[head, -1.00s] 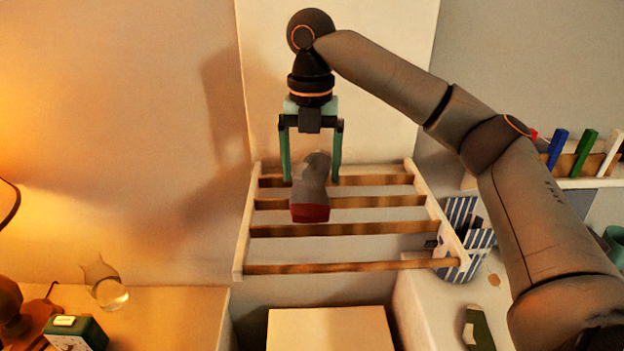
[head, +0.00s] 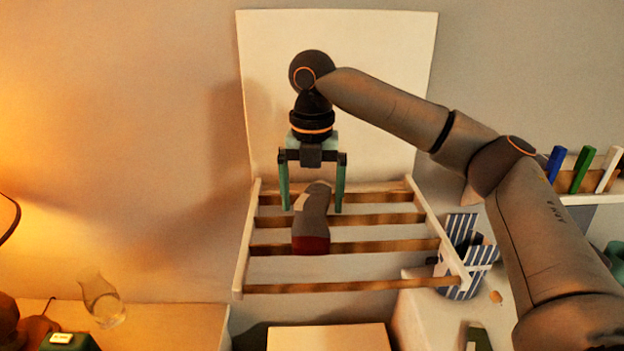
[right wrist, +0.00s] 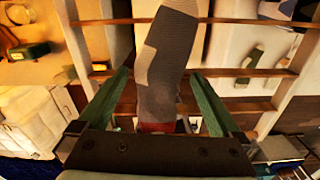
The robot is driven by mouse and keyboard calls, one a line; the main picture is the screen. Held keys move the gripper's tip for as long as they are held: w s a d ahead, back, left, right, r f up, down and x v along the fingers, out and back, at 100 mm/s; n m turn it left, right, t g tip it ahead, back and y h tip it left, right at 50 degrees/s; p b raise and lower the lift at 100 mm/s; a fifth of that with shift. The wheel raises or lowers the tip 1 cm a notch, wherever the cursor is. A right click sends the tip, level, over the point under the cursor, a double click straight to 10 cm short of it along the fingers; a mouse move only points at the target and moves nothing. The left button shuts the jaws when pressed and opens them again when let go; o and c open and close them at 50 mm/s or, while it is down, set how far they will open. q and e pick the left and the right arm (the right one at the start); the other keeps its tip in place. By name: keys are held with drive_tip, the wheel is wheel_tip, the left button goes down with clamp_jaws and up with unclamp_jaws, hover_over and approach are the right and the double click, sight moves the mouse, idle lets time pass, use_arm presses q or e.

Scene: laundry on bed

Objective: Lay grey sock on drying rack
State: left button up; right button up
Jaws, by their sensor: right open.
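The grey sock (head: 313,217) with a dark red end lies across the wooden bars of the drying rack (head: 347,285). In the right wrist view the sock (right wrist: 168,62) spans the bars of the rack (right wrist: 283,86), with a lighter patch at its left edge. My right gripper (head: 313,209) is open above the back of the rack, its green fingers on either side of the sock and apart from it. The right wrist view shows the same open fingers (right wrist: 160,105). My left gripper is not in view.
A blue-striped container (head: 462,240) stands by the rack's right side. Coloured upright pieces (head: 582,168) stand on a shelf at right. A glass vase (head: 101,300) stands on the left surface. A pale box top (head: 328,338) is below the rack.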

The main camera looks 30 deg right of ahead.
sight(312, 204)
wheel_tip(312, 204, up, 12)
idle(0.5)
idle(0.3)
